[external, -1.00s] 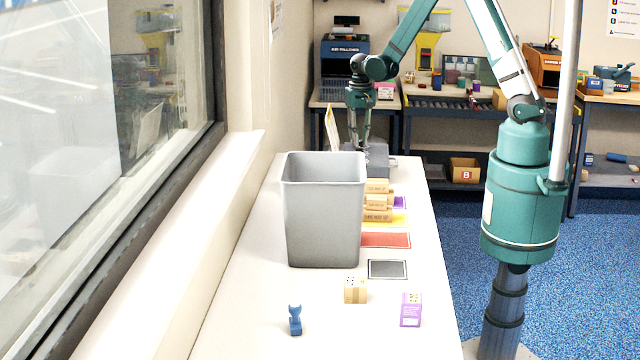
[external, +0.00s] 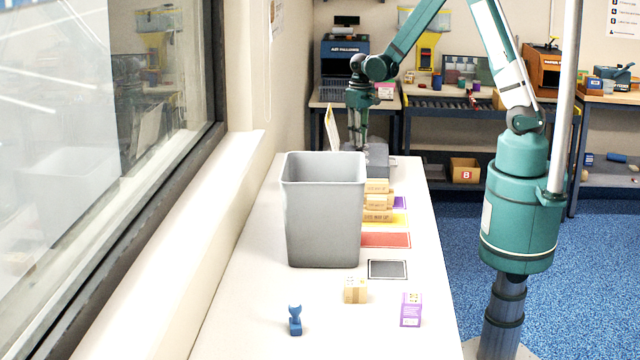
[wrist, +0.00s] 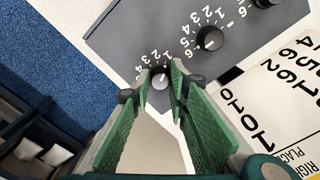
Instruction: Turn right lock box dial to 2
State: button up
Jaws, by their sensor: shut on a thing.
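The grey lock box (external: 378,158) lies at the far end of the white table in the external view. In the wrist view the lock box (wrist: 130,38) shows a row of black dials with white numbers around them. My gripper (wrist: 164,72) is at the end dial (wrist: 160,80), with one green-padded finger on each side, shut on it. This dial's setting is too small to tell. The middle dial (wrist: 210,38) and the other end dial (wrist: 265,3) are free. In the external view my gripper (external: 358,142) points down at the box, its tips partly hidden.
A grey bin (external: 325,215) stands on the table nearer the camera. Small cartons (external: 377,200) are stacked beside it. A blue stamp (external: 295,320) and two small boxes are at the near end.

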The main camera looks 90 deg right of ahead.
jog(key=n+b, duration=0.1)
jog(key=n, duration=0.2)
jog(key=shift+f+n+b, duration=0.1)
jog(key=shift+n+b, duration=0.9)
jog(key=shift+n, duration=0.9)
jog(key=o, duration=0.9)
jog(key=shift+r, duration=0.3)
jog(key=shift+r, duration=5.8)
